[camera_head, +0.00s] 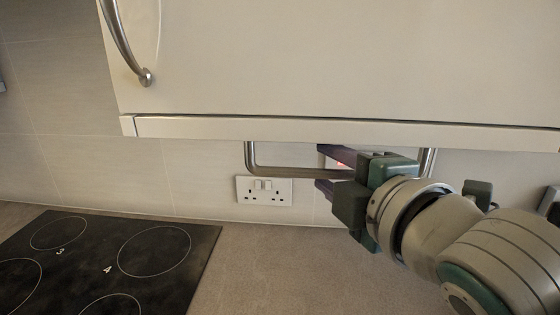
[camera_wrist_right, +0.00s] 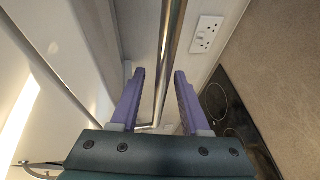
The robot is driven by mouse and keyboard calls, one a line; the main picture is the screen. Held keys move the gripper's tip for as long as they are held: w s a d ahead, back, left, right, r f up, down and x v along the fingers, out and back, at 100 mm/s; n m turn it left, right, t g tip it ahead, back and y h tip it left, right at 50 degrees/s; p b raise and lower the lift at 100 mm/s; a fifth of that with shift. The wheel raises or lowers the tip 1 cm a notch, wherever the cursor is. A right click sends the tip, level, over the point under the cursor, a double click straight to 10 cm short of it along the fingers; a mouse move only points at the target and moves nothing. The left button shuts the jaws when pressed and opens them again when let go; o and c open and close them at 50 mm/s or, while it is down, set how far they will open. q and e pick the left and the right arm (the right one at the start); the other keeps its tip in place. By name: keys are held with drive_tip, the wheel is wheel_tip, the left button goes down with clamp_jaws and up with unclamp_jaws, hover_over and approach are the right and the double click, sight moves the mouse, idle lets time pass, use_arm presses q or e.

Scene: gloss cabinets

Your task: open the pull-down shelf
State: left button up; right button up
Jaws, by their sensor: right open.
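A metal U-shaped bar handle (camera_head: 290,172) hangs below the lower edge of the pale cabinet (camera_head: 330,60). The same bar (camera_wrist_right: 168,60) runs lengthwise through the middle of the right wrist view. My right gripper (camera_head: 322,168) is open at the right half of the bar, with one purple finger above it and one below. In the right wrist view, the bar lies between the two fingers of my right gripper (camera_wrist_right: 160,78), with gaps showing on both sides. The shelf's inside is hidden by the cabinet front. My left gripper is out of view.
A curved door handle (camera_head: 126,45) is on the cabinet front at upper left. A white double socket (camera_head: 264,191) is on the tiled wall behind the bar. A black hob (camera_head: 110,262) lies in the worktop (camera_head: 260,265) at lower left; the worktop beside it is clear.

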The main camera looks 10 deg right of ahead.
drive_tip(key=shift+x, duration=0.75)
drive_tip(key=shift+c, duration=0.4)
clamp_jaws()
idle(0.5)
